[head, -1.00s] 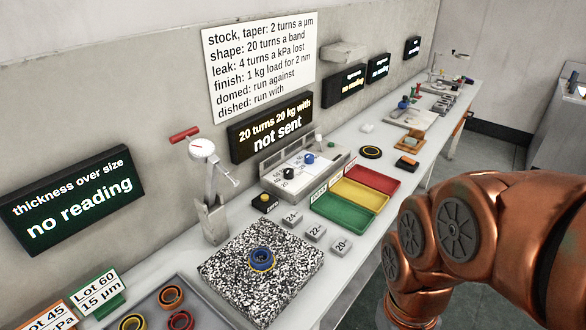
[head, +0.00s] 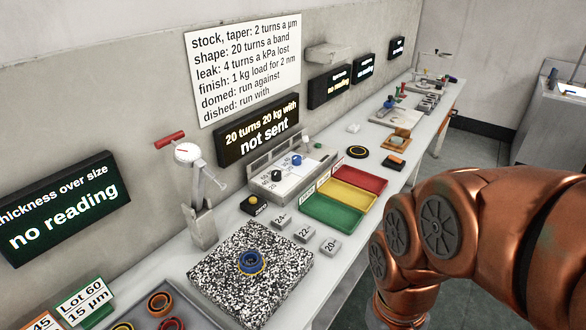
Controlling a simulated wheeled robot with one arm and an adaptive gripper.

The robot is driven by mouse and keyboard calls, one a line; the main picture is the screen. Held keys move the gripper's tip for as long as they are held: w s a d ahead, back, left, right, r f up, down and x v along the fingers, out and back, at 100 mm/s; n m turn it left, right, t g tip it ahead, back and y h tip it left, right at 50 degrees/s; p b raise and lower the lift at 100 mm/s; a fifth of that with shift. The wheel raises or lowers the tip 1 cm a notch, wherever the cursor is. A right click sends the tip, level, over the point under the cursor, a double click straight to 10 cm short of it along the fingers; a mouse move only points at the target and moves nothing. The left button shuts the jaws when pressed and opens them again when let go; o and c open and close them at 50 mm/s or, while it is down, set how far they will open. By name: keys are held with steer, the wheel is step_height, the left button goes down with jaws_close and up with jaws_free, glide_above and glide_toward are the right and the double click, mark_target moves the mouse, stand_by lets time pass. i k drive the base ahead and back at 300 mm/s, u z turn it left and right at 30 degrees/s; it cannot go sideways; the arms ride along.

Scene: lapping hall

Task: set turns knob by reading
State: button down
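The control box (head: 291,182) stands on the bench against the wall. It carries a black knob (head: 277,175) on the left and a blue knob (head: 296,160) on the right, with small printed scales too fine to read fully. The display above it (head: 257,130) reads "20 turns 20 kg with" and "not sent". The thickness display (head: 64,210) reads "no reading". The wall sheet (head: 243,65) lists "stock, taper: 2 turns a µm" and "shape: 20 turns a band". My copper arm fills the lower right. My gripper is out of the picture.
A dial gauge stand (head: 198,195) is behind a speckled plate (head: 250,283) bearing a blue ring (head: 252,261). Blocks marked 24, 22 and 20 (head: 328,245) lie beside green, yellow and red trays (head: 334,213). A yellow button box (head: 253,204) sits left of the control box.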

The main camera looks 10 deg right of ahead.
mark_target(276, 174)
steer(key=z, duration=1.65)
steer(key=i, duration=1.65)
steer(key=u, duration=3.6)
steer(key=i, duration=0.5)
steer(key=u, duration=0.05)
